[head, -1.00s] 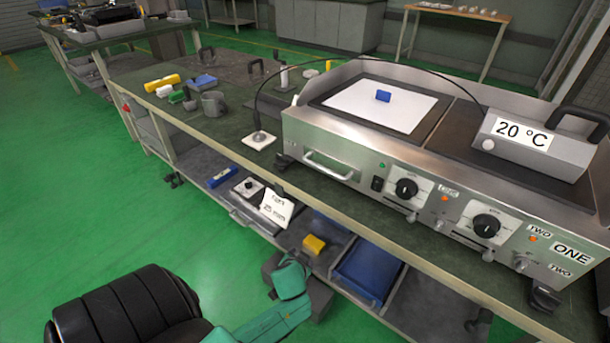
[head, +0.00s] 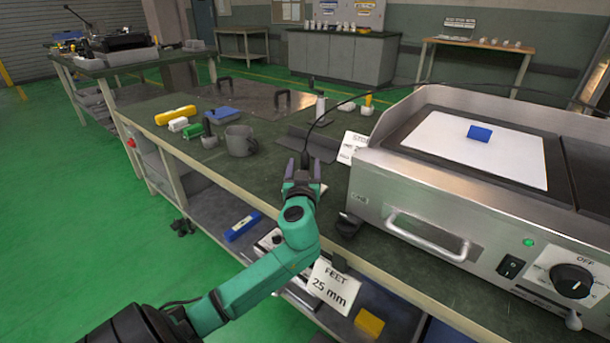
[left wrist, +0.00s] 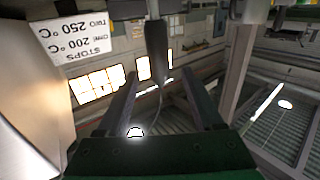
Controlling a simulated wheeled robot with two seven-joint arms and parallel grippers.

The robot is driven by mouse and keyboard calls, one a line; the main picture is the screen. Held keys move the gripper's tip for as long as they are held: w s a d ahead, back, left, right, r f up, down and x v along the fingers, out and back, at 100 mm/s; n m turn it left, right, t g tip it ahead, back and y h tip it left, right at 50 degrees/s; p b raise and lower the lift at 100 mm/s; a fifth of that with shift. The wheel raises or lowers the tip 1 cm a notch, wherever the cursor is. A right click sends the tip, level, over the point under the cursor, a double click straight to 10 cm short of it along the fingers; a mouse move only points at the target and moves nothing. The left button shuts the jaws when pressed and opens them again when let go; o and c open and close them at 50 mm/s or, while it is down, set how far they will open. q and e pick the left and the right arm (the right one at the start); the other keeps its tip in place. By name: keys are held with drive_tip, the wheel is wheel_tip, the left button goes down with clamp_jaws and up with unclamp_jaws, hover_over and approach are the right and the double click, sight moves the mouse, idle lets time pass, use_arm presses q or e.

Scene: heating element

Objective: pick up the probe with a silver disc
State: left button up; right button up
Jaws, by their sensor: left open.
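The probe's dark upright handle (head: 304,158) shows at the tips of my left gripper (head: 303,172) in the head view, its thin cable arching right toward the griddle. An edge of a white pad (head: 323,189) shows right of the gripper. The silver disc is hidden behind my gripper. In the left wrist view, which is upside down, the dark handle (left wrist: 157,42) stands in line with the gap between the two open fingers (left wrist: 158,98). The fingers look apart from it on both sides. My right gripper is not in view.
The steel griddle (head: 440,215) with a front handle stands close to the right. A grey mug (head: 240,141), a small pot and colored blocks lie left on the bench. A STOPS sign (head: 350,147) stands behind. A "FELT 25 mm" tag (head: 333,287) hangs at the bench edge.

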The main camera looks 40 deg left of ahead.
sight(305, 161)
use_arm(q)
drive_tip(key=x, duration=0.4)
drive_tip(key=shift+w, duration=0.1)
clamp_jaws()
idle(1.2)
